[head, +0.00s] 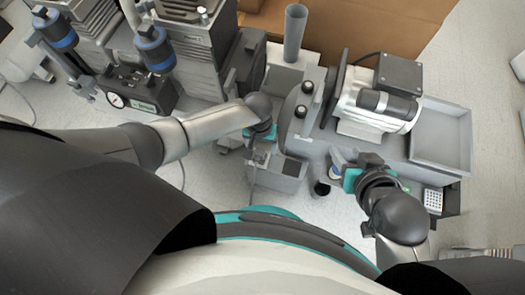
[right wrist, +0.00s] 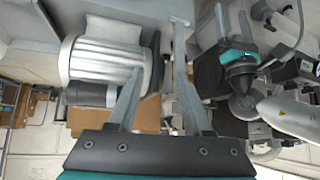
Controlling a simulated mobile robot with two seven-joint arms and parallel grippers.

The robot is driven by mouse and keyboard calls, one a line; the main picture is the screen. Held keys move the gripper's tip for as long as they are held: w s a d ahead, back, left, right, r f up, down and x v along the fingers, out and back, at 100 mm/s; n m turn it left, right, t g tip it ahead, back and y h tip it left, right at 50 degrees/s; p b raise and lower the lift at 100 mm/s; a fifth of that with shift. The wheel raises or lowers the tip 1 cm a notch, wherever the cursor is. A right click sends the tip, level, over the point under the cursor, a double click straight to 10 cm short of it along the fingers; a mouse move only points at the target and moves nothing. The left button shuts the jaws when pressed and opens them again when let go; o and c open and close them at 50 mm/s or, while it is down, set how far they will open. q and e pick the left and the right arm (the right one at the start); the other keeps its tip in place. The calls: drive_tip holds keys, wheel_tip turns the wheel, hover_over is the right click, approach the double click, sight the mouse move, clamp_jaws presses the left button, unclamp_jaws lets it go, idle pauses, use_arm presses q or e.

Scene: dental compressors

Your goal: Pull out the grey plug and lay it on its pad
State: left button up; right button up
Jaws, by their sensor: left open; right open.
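My left gripper (head: 260,152) is open over the left part of a small grey box (head: 288,183) on the floor. A small pale piece, possibly the grey plug, shows between or just below its fingers; I cannot tell whether they touch it. A thin cable hangs beside the box. A dark square patch (head: 292,167) on the box top may be the pad. My right gripper (head: 338,166) is open beside the front edge of the grey bench, with no held object visible. In the right wrist view my left gripper (right wrist: 236,38) shows at upper right.
A silver motor (head: 376,103) and an empty grey tray (head: 441,135) are on the bench. Two black knobs stand at its left end. A tall grey cylinder (head: 295,32) stands behind. A unit with a gauge (head: 116,100) and blue-banded cylinders is at left. Floor in front is clear.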

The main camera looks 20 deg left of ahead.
use_arm(q)
drive_tip(key=shift+w+a+m+y, duration=0.3)
drive_tip(key=shift+w+a+m, duration=0.15)
drive_tip(key=shift+a+m, duration=0.1)
use_arm(e)
drive_tip(key=shift+r, duration=0.3)
